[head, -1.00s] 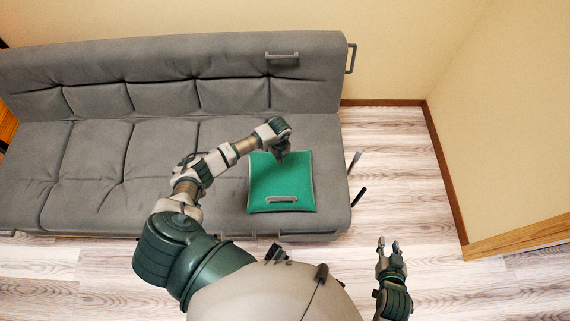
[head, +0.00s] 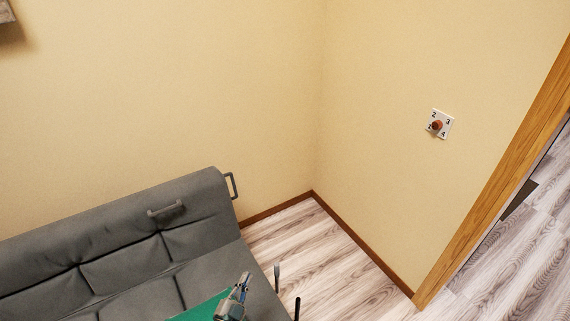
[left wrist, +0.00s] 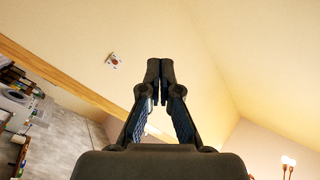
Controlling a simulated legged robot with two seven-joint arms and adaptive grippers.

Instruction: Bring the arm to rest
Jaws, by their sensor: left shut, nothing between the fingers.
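My left gripper (head: 244,282) shows at the bottom edge of the head view, pointing up, in front of the grey sofa and the green cushion. In the left wrist view its two dark fingers (left wrist: 160,70) meet at the tips, with nothing between them. The rest of my left arm is out of the head view. My right gripper is not in view.
The grey sofa (head: 128,243) fills the lower left, with the green cushion (head: 198,310) partly cut off. A wall dial (head: 437,125) with numbers is on the right wall, left of a wooden door frame (head: 500,160). Clear wooden floor (head: 330,262) lies right of the sofa.

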